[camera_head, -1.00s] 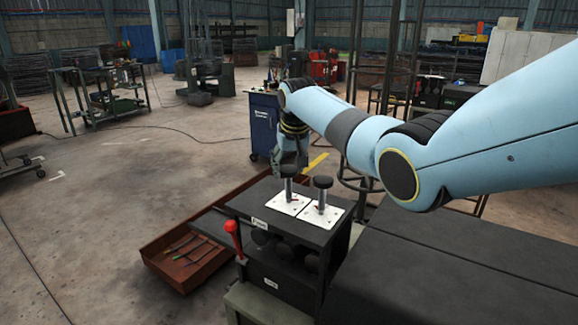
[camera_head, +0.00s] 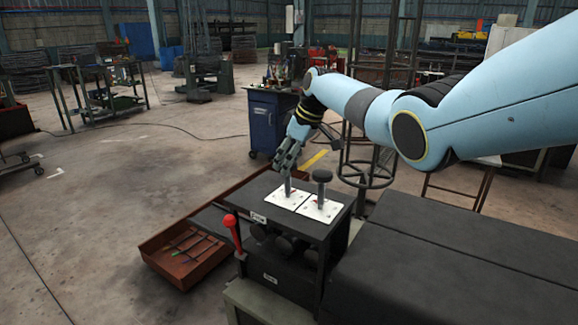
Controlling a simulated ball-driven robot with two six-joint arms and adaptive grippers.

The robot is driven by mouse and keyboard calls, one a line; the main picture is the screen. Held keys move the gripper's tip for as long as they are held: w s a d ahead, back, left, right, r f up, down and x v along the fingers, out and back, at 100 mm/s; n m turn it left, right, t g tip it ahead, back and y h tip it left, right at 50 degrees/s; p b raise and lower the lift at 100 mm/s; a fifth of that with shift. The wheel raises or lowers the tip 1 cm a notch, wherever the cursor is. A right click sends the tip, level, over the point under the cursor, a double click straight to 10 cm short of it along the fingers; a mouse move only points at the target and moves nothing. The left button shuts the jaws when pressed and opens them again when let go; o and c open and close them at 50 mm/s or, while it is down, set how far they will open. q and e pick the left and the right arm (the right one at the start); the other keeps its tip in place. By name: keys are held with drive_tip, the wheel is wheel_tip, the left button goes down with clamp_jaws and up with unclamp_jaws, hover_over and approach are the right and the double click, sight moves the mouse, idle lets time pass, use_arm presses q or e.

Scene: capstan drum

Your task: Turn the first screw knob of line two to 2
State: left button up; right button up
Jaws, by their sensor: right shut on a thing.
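A dark box-like stand (camera_head: 262,188) carries two white plates on top, each with an upright screw knob. The left screw knob (camera_head: 288,187) rises from the left white plate (camera_head: 285,201); its head is hidden by my right gripper. The right screw knob (camera_head: 322,176) has a dark round head and stands free on the right plate (camera_head: 318,211). My right gripper (camera_head: 287,163) comes down from the upper right and is shut on the left knob's head. Small marks on the plates are too small to read. My left gripper is not in view.
A red-handled lever (camera_head: 232,228) stands at the left front of the stand. A reddish-brown tray (camera_head: 165,268) with several tools lies left of it. A dark flat-topped block (camera_head: 450,255) fills the right front. A blue cabinet (camera_head: 267,125) stands behind.

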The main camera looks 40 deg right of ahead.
drive_tip(key=shift+d+n+g+y+b, duration=0.1)
drive_tip(key=shift+n+g+y+b, duration=0.3)
drive_tip(key=shift+n+b, duration=0.85)
drive_tip(key=o, duration=1.2)
drive_tip(key=shift+c, duration=0.2)
drive_tip(key=shift+r, duration=0.15)
drive_tip(key=v, duration=1.1)
drive_tip(key=shift+s+d+r, duration=0.2)
drive_tip(key=shift+r, duration=0.1)
